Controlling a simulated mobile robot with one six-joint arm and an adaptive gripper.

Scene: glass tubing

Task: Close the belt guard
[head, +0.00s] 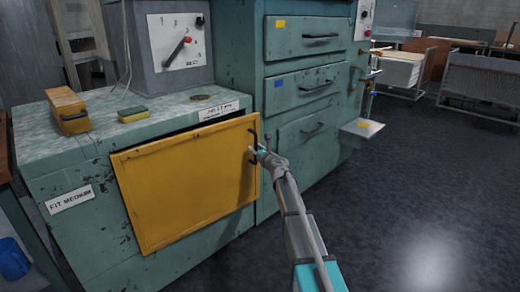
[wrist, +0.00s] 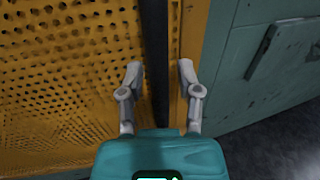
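The belt guard (head: 185,185) is a yellow panel on the front of the green cabinet at the left. It stands a little out from the cabinet, with a dark gap along its top edge. Its dark upright handle (head: 252,138) is near its right edge. My gripper (head: 259,152) is at this handle. In the wrist view the guard's perforated yellow face (wrist: 65,70) fills the left. The dark handle bar (wrist: 155,40) runs between the spread fingers of my gripper (wrist: 160,67). I cannot tell whether either finger touches it.
A yellow block (head: 68,110) and a sponge (head: 133,114) lie on the cabinet top. A dial box (head: 180,45) stands behind them. A green drawer unit (head: 305,80) is right of the guard. Open dark floor (head: 400,190) lies to the right, with carts farther back.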

